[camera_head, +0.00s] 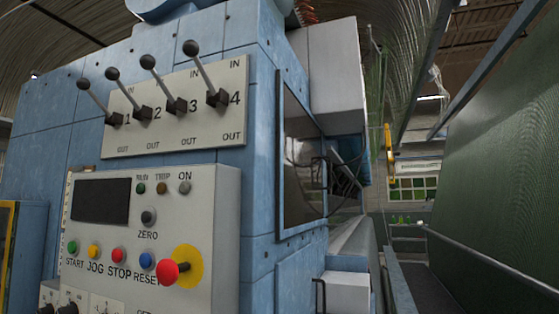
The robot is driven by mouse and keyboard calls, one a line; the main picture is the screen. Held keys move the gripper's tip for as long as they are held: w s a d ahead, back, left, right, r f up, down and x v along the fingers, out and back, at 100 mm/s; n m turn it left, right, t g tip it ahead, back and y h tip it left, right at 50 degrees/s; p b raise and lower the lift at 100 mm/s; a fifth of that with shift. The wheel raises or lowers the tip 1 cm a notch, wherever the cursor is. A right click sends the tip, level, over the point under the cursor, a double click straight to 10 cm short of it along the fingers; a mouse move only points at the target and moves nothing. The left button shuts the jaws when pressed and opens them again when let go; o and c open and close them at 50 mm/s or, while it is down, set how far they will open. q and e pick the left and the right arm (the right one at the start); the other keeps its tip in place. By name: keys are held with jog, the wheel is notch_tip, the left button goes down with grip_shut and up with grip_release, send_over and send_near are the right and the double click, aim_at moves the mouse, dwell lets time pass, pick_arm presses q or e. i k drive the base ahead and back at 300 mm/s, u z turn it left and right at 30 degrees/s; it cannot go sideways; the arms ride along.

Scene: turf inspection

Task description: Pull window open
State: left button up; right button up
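A dark, glossy window panel (303,165) in a grey frame is set in the right side face of the blue machine (262,130). I see it at a steep angle, and it looks flush with that face. Thin dark curved lines, which may be a handle or cables, show by its right edge; I cannot tell which. Neither my left nor my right gripper is in view.
A white panel with several numbered levers (176,105) is on the machine's front. Below it is a control box (213,210) with buttons and a red emergency knob (168,272). A grey-white housing (338,70) juts out above the window. A green mesh wall (500,150) stands at right.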

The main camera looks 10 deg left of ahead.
aim_at(302, 189)
jog(key=z, duration=1.65)
jog(key=i, duration=2.55)
jog(key=u, duration=1.3)
